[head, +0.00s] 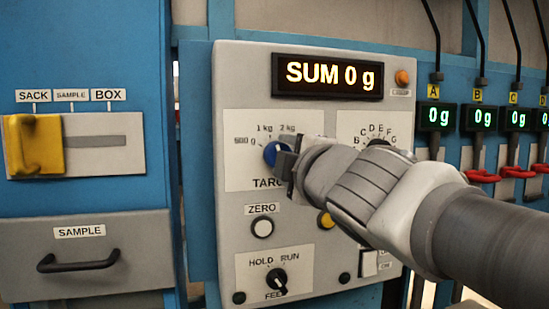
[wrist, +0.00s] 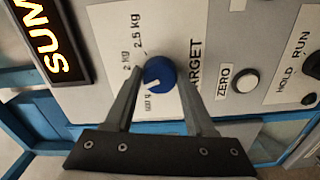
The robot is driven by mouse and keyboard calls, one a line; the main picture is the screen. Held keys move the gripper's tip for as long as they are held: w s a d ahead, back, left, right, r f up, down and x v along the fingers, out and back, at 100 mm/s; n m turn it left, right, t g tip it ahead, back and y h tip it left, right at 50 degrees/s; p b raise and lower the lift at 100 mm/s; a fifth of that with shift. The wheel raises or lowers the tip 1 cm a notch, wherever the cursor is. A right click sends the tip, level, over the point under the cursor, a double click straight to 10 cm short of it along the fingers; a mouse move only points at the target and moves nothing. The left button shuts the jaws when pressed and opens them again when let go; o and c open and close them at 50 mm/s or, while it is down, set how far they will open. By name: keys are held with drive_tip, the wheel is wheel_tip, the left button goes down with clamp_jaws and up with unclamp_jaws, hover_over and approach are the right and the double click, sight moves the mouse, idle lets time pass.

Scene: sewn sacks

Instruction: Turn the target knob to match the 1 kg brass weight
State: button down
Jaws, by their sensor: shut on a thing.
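The blue target knob (head: 271,152) is on the grey panel under the SUM display. It also shows in the wrist view (wrist: 159,72), between the fingertips of my gripper (wrist: 160,80). My gripper (head: 284,163) is shut on the knob, with one finger on each side. In the wrist view the knob's white mark points down and slightly left, toward the 500 g label. In the head view 500 g, 1 kg and 2 kg labels stand around the knob; my gripper hides its right side. The brass weight is not in view.
The SUM display (head: 328,76) reads 0 g. The ZERO button (head: 262,227) and the HOLD/RUN feed knob (head: 276,281) are below. A lettered dial (head: 380,143) is partly behind my gripper. A yellow slider (head: 33,145) and SAMPLE drawer (head: 85,255) are at left.

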drive_tip(key=shift+c, duration=1.2)
unclamp_jaws()
drive_tip(key=shift+s, duration=0.1)
drive_tip(key=p+v, duration=0.2)
drive_tip(key=v, duration=1.5)
drive_tip(key=shift+s+d, duration=0.1)
